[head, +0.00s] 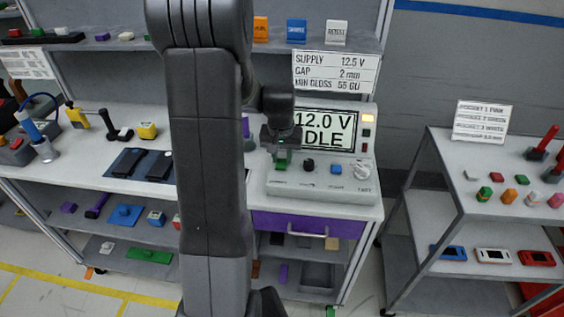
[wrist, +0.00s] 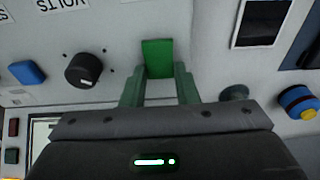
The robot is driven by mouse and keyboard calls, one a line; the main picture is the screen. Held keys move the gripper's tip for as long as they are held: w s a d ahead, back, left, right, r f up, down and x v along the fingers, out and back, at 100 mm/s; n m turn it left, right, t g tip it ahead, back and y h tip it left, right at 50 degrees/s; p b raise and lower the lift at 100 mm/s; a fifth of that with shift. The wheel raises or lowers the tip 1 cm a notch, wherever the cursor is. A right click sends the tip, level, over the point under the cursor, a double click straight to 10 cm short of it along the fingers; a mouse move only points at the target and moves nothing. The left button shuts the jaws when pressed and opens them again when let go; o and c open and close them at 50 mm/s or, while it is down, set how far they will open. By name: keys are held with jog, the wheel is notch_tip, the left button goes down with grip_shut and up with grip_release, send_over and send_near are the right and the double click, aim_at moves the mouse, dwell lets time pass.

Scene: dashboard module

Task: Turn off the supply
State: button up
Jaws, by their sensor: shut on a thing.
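The supply (head: 322,183) is a light grey console on the bench, with a screen (head: 325,130) reading 12.0 V and what looks like IDLE, partly hidden by my arm. A green switch (head: 282,164) stands at the left of its panel; it also shows in the wrist view (wrist: 157,56). My gripper (head: 281,152) is at this switch, its two green-grey fingers (wrist: 158,78) on either side of it and shut on it. A black knob (wrist: 83,71) marked VOLTS and a blue button (wrist: 27,73) sit beside it.
A card (head: 336,72) above lists supply 12.5 V, gap 2 mm and a minimum gloss. A white knob (head: 361,170) is at the panel's right. Dark pads (head: 143,164) lie on the bench at left. A cart (head: 490,190) stands at right across a floor gap.

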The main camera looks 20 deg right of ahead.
jog(key=shift+s+a+f+t+h+b, duration=0.15)
jog(key=shift+t+h+b, duration=0.5)
jog(key=shift+b, duration=1.4)
jog(key=shift+s+r+t+b, duration=0.15)
jog(key=shift+r+t+b, duration=0.05)
jog(key=shift+t+b, duration=0.4)
jog(key=shift+r, duration=0.1)
jog(key=o, duration=1)
jog(key=v, duration=1.3)
jog(key=shift+a+r, duration=0.2)
jog(key=shift+r, duration=0.2)
jog(key=shift+f, duration=0.1)
